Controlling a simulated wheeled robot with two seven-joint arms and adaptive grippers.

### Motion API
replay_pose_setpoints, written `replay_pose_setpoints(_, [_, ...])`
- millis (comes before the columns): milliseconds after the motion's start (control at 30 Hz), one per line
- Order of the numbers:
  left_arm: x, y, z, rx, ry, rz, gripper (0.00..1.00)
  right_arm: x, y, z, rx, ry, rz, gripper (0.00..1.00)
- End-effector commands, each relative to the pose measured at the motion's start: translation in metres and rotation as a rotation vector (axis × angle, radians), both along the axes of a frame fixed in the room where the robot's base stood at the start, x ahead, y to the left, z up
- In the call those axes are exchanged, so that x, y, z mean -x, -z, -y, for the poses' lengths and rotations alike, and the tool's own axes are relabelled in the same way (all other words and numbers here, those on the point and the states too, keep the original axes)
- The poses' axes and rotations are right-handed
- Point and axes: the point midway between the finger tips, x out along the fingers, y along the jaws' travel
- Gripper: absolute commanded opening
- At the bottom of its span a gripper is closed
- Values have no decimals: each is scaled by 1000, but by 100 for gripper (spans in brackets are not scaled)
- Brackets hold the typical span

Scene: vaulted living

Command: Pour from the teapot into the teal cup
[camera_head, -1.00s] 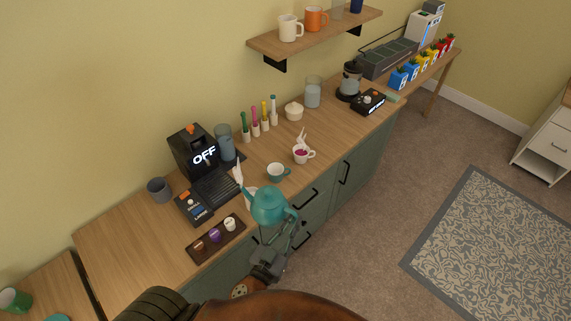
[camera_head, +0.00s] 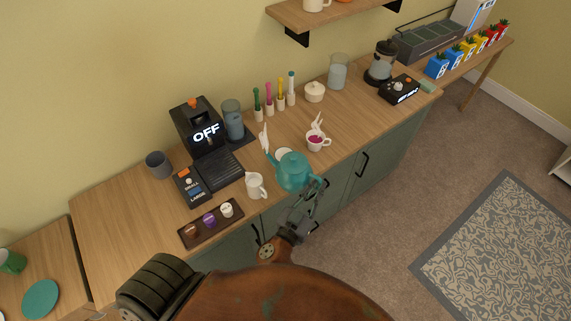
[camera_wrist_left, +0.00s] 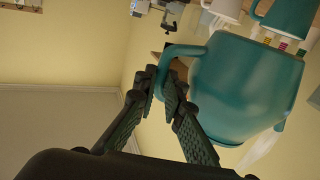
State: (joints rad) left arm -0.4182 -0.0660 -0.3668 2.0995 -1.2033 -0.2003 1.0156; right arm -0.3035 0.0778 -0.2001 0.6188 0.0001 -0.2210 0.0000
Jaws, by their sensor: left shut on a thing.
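My left gripper (camera_head: 306,202) is shut on the handle of the teal teapot (camera_head: 294,171) and holds it up at the counter's front edge. In the left wrist view the fingers (camera_wrist_left: 168,92) close around the handle of the teapot (camera_wrist_left: 245,85). The teapot's spout points left in the head view, with a pale wisp at its tip. The teal cup (camera_head: 283,153) is mostly hidden behind the teapot; its pale rim shows. It also shows in the left wrist view (camera_wrist_left: 288,16), beyond the teapot. No stream of liquid shows. My right gripper is not in view.
A white pitcher (camera_head: 255,187) stands left of the teapot. A white cup with dark red liquid (camera_head: 318,140) stands to the right. A dark tray (camera_head: 187,238) with small pots is front left, and a black machine (camera_head: 196,125) stands behind.

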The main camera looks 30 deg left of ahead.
Motion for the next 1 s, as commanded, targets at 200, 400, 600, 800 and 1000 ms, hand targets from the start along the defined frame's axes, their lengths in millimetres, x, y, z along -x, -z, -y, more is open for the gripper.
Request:
replay_pose_setpoints(200, [-59, 49, 34, -5, 4, 3, 0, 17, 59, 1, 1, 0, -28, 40])
replay_pose_setpoints(400, [-92, 70, 56, -17, 3, -7, 0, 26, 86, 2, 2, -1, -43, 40])
replay_pose_setpoints(600, [-105, 69, 65, -6, 2, -9, 0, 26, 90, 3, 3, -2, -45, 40])
replay_pose_setpoints(800, [-106, 60, 62, 32, 3, -10, 0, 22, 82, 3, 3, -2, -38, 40])
replay_pose_setpoints(1000, [-106, 52, 59, 69, 2, -10, 0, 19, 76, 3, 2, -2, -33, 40])
